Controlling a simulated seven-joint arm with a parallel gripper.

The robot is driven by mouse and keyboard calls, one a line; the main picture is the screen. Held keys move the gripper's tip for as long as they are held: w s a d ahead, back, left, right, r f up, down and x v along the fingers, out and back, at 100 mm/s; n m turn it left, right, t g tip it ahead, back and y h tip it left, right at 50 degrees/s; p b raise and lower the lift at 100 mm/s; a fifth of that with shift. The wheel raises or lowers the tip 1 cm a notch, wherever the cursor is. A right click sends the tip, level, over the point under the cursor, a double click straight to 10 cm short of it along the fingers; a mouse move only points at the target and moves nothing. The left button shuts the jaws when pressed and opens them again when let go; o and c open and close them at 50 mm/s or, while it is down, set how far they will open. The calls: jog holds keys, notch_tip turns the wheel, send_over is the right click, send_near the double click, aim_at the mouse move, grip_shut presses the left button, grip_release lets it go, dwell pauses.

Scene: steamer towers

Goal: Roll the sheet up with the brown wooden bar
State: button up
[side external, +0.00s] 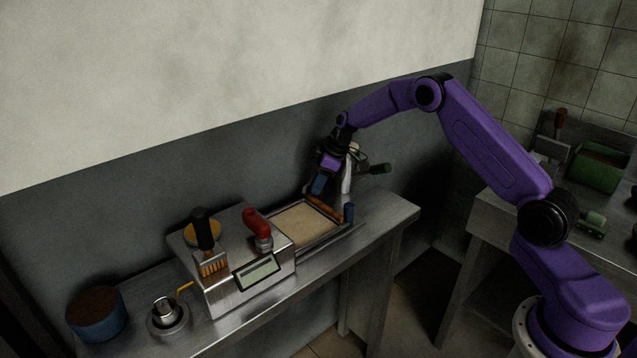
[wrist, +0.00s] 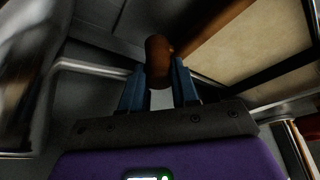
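The pale beige sheet (side external: 302,222) lies flat in a dark-rimmed shallow tray on the steel bench. It also shows at the upper right of the wrist view (wrist: 255,45). The brown wooden bar (side external: 326,209) lies along the sheet's far right edge. In the wrist view, the bar's rounded end (wrist: 158,48) appears between and just beyond my fingertips. My gripper (side external: 317,191) has blue fingers and hovers over the bar's far end, pointing down.
A steel machine (side external: 270,283) with a display stands left of the tray, with a black-handled brush (side external: 204,238) and a red-handled tool (side external: 257,230) on it. A small blue object (side external: 349,212) stands by the tray's right corner. A white bottle-like object (side external: 348,172) is behind my gripper.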

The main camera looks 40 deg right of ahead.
grip_shut()
jog(key=a, duration=1.3)
jog(key=shift+a, duration=0.25)
jog(key=o, duration=0.9)
grip_release()
jog(key=shift+c, duration=0.2)
jog(key=shift+d+r, duration=0.1)
jog(key=shift+r, duration=0.25)
jog(key=v, duration=1.6)
jog(key=shift+s+r, duration=0.15)
jog(key=shift+r, duration=0.2)
jog(key=shift+d, duration=0.1)
